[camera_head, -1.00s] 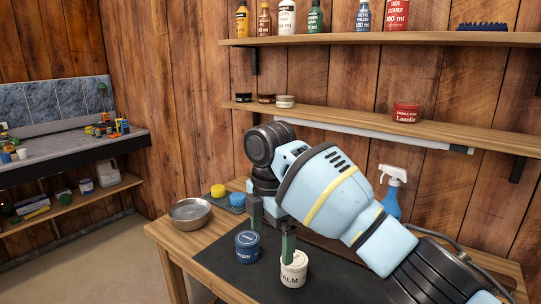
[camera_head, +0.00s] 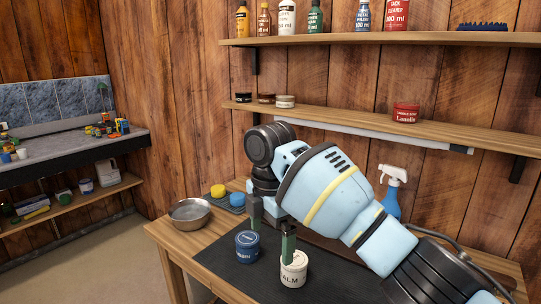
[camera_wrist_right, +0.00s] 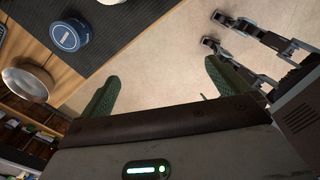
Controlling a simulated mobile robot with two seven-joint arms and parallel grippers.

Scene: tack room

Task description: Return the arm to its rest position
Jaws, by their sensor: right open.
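My right arm reaches in from the lower right in the head view and bends over the wooden table (camera_head: 205,262). My right gripper (camera_head: 271,226) is open, its two green-grey fingers pointing down with nothing between them. In the picture one finger overlaps the white balm tin (camera_head: 293,273); the other is just above the dark blue tin (camera_head: 247,250). Both tins stand upright on the black mat (camera_head: 325,285). The right wrist view shows the open fingers (camera_wrist_right: 162,88) over bare floor, with the blue tin (camera_wrist_right: 70,36) apart from them. My left gripper is not seen.
A metal bowl (camera_head: 189,214) is at the table's left corner. Yellow (camera_head: 218,190) and blue (camera_head: 237,199) round pieces sit behind the gripper. A spray bottle (camera_head: 391,196) stands behind my arm. Wall shelves (camera_head: 350,118) hold tins and bottles. Floor left of the table is clear.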

